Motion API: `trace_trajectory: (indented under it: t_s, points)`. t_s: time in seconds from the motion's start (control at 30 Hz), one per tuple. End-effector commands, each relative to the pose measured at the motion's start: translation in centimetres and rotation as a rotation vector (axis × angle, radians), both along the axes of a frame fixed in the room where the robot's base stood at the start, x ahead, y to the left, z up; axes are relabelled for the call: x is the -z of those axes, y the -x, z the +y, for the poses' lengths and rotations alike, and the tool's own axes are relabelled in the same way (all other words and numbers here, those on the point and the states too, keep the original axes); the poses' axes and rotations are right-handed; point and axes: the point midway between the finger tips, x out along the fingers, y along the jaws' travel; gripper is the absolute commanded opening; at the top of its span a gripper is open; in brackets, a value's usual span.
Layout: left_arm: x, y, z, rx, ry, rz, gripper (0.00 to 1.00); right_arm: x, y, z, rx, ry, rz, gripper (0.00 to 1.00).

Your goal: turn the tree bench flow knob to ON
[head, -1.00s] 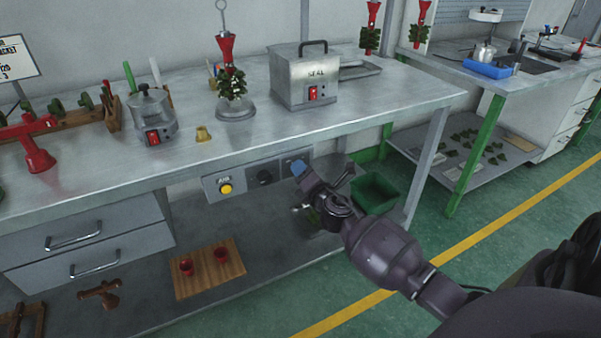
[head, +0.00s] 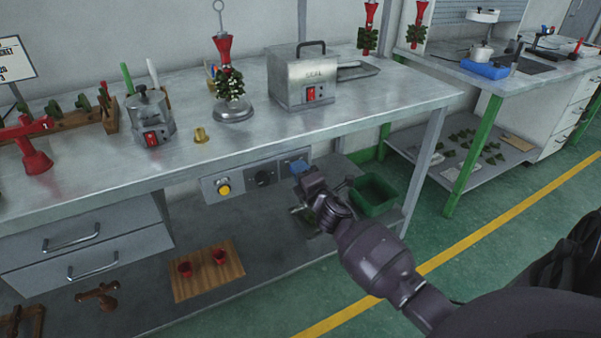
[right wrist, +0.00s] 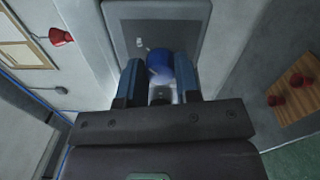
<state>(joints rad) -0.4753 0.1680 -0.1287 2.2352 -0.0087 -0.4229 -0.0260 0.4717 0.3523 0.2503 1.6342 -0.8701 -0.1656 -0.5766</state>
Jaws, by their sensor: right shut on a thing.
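The blue flow knob (head: 299,167) sits on the right-hand plate of the control panel under the front edge of the bench. My right gripper (head: 302,172) is at this knob, with the arm reaching in from the lower right. In the right wrist view the knob (right wrist: 160,66) is a round blue shape between the two fingers (right wrist: 159,82), which are shut on it. The fingers hide part of the knob, and its pointer and the ON mark cannot be read. My left gripper is not in view.
A yellow button (head: 223,189) and a black knob (head: 263,179) are left of the blue knob. The bench top (head: 250,135) overhangs the panel. A green bin (head: 374,195) stands behind and right of my wrist. A wooden board (head: 207,274) with red cups lies on the lower shelf.

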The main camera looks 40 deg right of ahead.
Motion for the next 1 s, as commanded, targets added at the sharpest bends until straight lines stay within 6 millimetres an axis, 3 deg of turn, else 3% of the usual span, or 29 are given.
trace_trajectory:
  t_s: [0.2,0.23,0.4,0.77,1.0]
  points:
    - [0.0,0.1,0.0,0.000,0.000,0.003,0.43,-0.1,0.0,0.0,0.000,-0.002,-0.001,0.07]
    - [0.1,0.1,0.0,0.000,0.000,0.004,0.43,-0.1,0.0,0.0,0.000,-0.002,-0.001,0.32]
    - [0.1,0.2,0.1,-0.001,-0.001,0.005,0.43,-0.1,0.0,0.0,0.000,-0.001,-0.001,0.56]
    - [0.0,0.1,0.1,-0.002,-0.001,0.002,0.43,0.0,0.5,0.1,0.000,0.000,0.000,0.56]
    - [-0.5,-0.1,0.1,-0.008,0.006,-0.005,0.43,0.0,3.8,0.9,0.000,-0.003,-0.002,0.56]
